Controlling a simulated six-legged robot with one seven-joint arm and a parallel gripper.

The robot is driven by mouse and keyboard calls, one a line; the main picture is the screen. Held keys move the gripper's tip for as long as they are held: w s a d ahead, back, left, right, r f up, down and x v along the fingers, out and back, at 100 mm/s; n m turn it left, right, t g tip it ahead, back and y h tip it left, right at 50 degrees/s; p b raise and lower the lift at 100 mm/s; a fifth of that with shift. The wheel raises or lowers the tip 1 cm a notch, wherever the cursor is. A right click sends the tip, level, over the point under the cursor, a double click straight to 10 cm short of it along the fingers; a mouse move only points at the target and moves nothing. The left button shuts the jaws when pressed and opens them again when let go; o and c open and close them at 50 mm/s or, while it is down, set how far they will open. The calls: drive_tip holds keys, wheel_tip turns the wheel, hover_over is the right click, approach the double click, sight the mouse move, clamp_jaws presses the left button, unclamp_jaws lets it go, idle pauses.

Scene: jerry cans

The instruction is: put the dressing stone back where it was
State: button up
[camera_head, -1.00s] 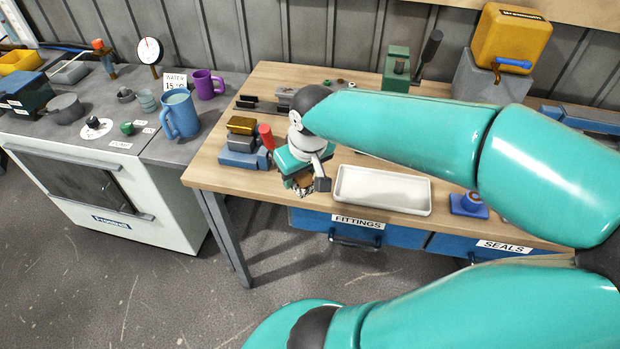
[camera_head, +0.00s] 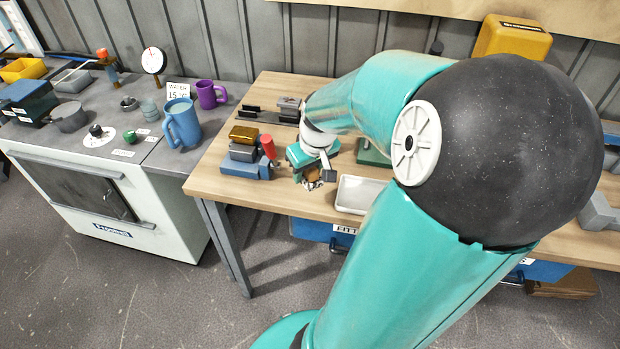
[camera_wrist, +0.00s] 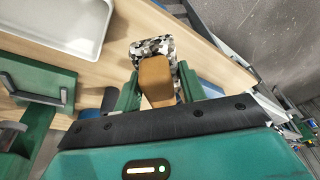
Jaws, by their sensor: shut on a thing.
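My gripper (camera_wrist: 159,86) is shut on a block with a tan body and a black-and-white speckled end, which I take to be the dressing stone (camera_wrist: 155,76). The green fingers sit on both sides of the tan part, and the speckled end sticks out past them. In the head view my gripper (camera_head: 312,177) is over the front of the wooden bench (camera_head: 228,188), left of the white tray. The stone shows only as a small brown and speckled patch under it. I cannot tell how high it is above the bench.
The white tray (camera_head: 358,193) is partly hidden by my arm. Left of my gripper is a blue vise-like block (camera_head: 245,168) with a red handle (camera_head: 267,141) and a gold block (camera_head: 243,134) on top. The stove (camera_head: 95,190) stands at the left with mugs on it.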

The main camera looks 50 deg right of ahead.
drive_tip(key=shift+w+d+f, duration=0.1)
drive_tip(key=shift+w+d, duration=0.2)
drive_tip(key=shift+d, duration=0.1)
drive_tip(key=shift+d+f, duration=0.15)
drive_tip(key=shift+d, duration=0.1)
drive_tip(key=shift+w+d+f, duration=0.2)
drive_tip(key=shift+w+f, duration=0.05)
drive_tip(key=shift+f, duration=0.2)
drive_tip(key=shift+w+d+f, duration=0.2)
drive_tip(key=shift+f, duration=0.2)
drive_tip(key=shift+w+d+f, duration=0.25)
drive_tip(key=shift+d+f, duration=0.2)
drive_tip(key=shift+f, duration=0.2)
drive_tip(key=shift+w+d+f, duration=0.3)
drive_tip(key=shift+d+f, duration=0.2)
drive_tip(key=shift+f, duration=0.15)
drive_tip(key=shift+w+d+f, duration=0.25)
drive_tip(key=shift+d+f, duration=0.2)
drive_tip(key=shift+f, duration=1.75)
drive_tip(key=shift+f, duration=0.1)
drive_tip(key=o, duration=1)
drive_tip(key=shift+d, duration=0.1)
